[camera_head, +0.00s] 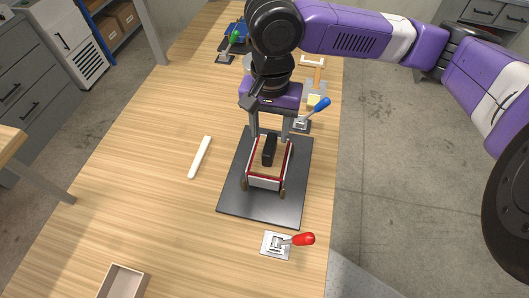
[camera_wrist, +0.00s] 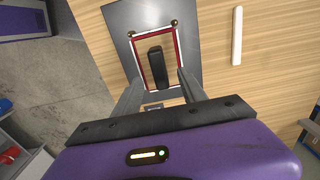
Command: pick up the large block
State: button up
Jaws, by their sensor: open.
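A wooden block (camera_head: 262,171) with an upright black handle (camera_head: 269,150) sits inside a white, red-edged frame on a dark plate (camera_head: 236,194). It looks like the large block, though I cannot be sure. The handle also shows in the wrist view (camera_wrist: 158,67). My gripper (camera_head: 268,136) is open above the far side of the frame, fingers pointing down. In the wrist view my gripper (camera_wrist: 158,78) has its fingers apart on either side of the handle's near end. I cannot tell how high the tips are above the block.
A white bar (camera_head: 200,157) lies left of the plate. A red-handled clamp (camera_head: 302,239) stands in front, a blue-handled clamp (camera_head: 318,106) behind, and a green-handled clamp (camera_head: 233,37) farther back. An open box (camera_head: 122,283) is at the front left. The left tabletop is mostly clear.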

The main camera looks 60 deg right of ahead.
aim_at(270, 143)
jog(key=shift+s+f+b, duration=0.1)
jog(key=shift+f+b, duration=0.25)
jog(key=shift+f, duration=2.8)
grip_shut()
